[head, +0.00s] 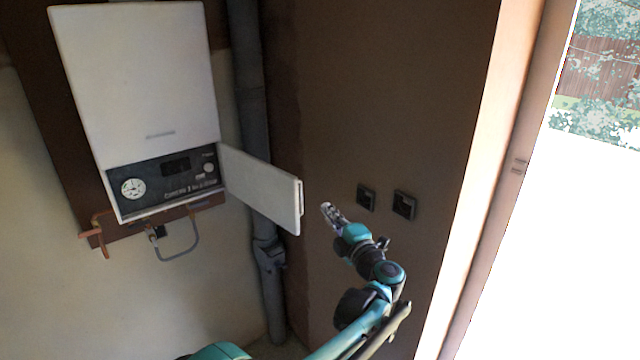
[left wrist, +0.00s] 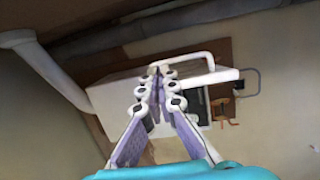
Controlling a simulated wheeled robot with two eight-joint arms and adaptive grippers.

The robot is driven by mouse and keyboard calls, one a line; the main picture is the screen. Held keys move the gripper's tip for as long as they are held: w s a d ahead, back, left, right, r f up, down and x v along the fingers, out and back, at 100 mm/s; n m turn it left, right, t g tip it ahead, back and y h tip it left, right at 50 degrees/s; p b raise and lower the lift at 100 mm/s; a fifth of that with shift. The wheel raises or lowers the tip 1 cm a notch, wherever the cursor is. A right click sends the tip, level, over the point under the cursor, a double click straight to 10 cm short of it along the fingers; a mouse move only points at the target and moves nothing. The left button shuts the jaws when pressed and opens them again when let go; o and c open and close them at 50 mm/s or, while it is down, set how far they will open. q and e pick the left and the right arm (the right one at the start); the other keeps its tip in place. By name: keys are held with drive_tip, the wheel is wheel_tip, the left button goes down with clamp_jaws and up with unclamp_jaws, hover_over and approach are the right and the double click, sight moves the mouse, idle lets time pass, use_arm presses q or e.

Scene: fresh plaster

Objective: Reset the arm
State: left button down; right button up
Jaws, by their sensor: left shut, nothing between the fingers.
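My left arm (head: 372,265) reaches up from the bottom of the head view. Its gripper (head: 327,209) is in front of the brown wall, just right of the open white panel door (head: 262,186) and apart from it. In the left wrist view the two fingers of the left gripper (left wrist: 157,72) meet at their tips, with nothing between them. The white boiler (head: 140,80) hangs on the wall at the left, and part of it also shows behind the fingers in the left wrist view (left wrist: 104,100). My right gripper is in neither view.
The boiler's control panel (head: 165,180) is uncovered, its door swung out to the right. A grey pipe (head: 252,130) runs down the corner. Two dark wall switches (head: 366,197) (head: 404,205) are right of the gripper. A bright doorway opens at the far right.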

use_arm(q)
drive_tip(key=s+a+r+m+t+h+b, duration=0.2)
drive_tip(key=a+m+t+h+b, duration=0.1)
drive_tip(key=a+m+h+b, duration=0.45)
drive_tip(key=s+a+f+m+g+b, duration=0.4)
drive_tip(key=s+f, duration=0.7)
drive_tip(key=f, duration=0.3)
drive_tip(key=s+a+f+m+g+b, duration=0.5)
drive_tip(key=s+a+f+b, duration=0.2)
drive_tip(key=s+f, duration=0.4)
drive_tip(key=s+a+f+m+g+b, duration=0.4)
drive_tip(key=s+a+f, duration=0.3)
drive_tip(key=f, duration=1.2)
drive_tip(key=s+m+b, duration=0.1)
drive_tip(key=s, duration=0.3)
drive_tip(key=shift+a+f+g, duration=0.25)
drive_tip(key=shift+a+g, duration=0.05)
drive_tip(key=shift+a, duration=0.05)
